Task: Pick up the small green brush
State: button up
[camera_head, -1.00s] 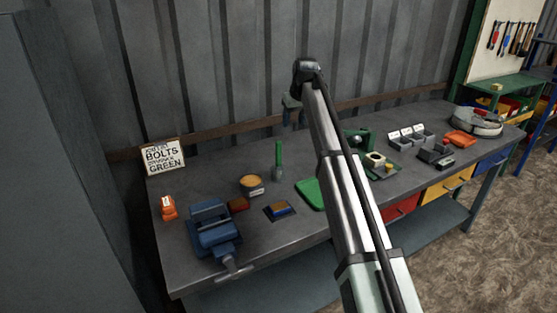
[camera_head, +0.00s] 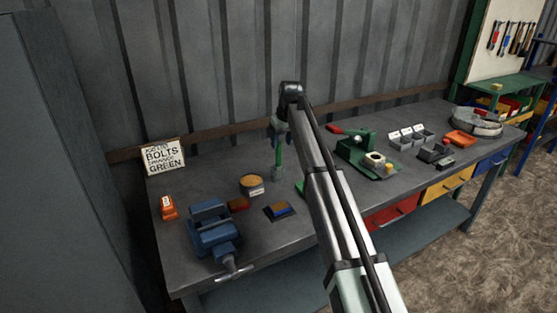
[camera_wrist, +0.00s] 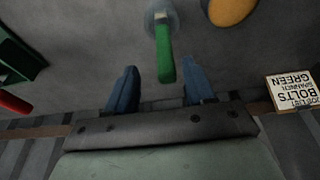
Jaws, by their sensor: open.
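My gripper (camera_head: 279,135) points down at the top of the handle and is open, with a finger (camera_wrist: 125,88) on one side and the other finger (camera_wrist: 197,80) on the other. Gaps show on both sides of the handle.
A round tub (camera_head: 252,187) with an orange-brown top stands left of the brush. A blue vise (camera_head: 212,228) is at the front left and a lettered sign (camera_head: 163,157) at the back left. A green press-like tool (camera_head: 362,150) stands to the right.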

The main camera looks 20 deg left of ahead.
aim_at(278, 149)
jog(key=shift+a+x, duration=0.2)
jog(key=shift+x, duration=1.1)
jog(key=shift+a+x, duration=0.15)
jog(key=shift+x, duration=1.15)
jog(key=shift+s+r, duration=0.1)
jog(key=shift+s, duration=0.1)
jog(key=shift+c, duration=0.4)
grip_shut()
